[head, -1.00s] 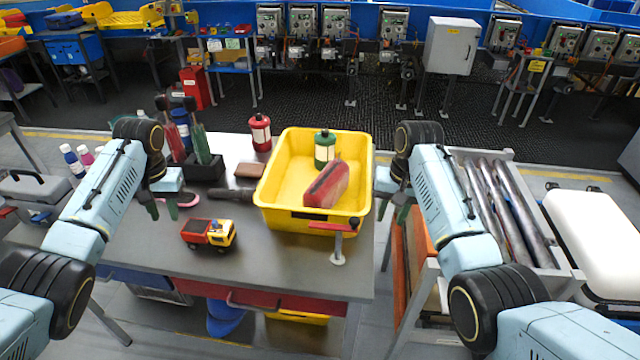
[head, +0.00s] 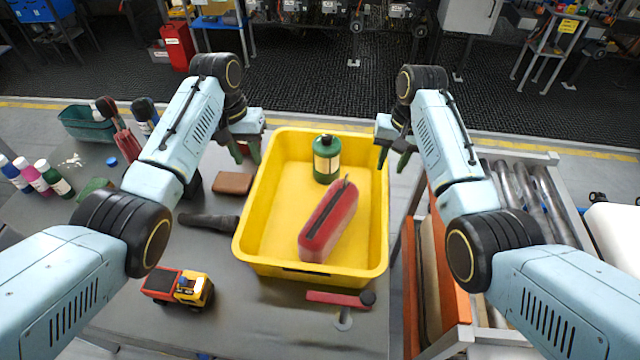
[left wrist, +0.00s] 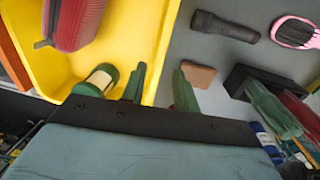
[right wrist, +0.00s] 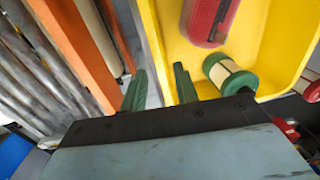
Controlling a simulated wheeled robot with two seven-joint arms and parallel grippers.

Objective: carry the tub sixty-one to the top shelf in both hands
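The yellow tub (head: 262,262) stands on the grey table, with a dark label patch on its near rim that I cannot read. It holds a green canister (head: 326,160) and a red pencil-case-like pouch (head: 328,222). My left gripper (head: 246,152) is open at the tub's far left rim; in the left wrist view its fingers (left wrist: 159,86) appear on either side of the wall line. My right gripper (head: 393,158) is open at the far right rim; its fingers (right wrist: 159,86) also appear on either side of that wall. Neither visibly grips it. I cannot identify the top shelf.
A toy truck (head: 178,288), a flashlight (head: 208,221), a brown block (head: 233,183) and a red-handled clamp (head: 338,299) lie around the tub. Several bottles (head: 38,177) stand at the left. A cart with long tubes (head: 518,186) stands to the right.

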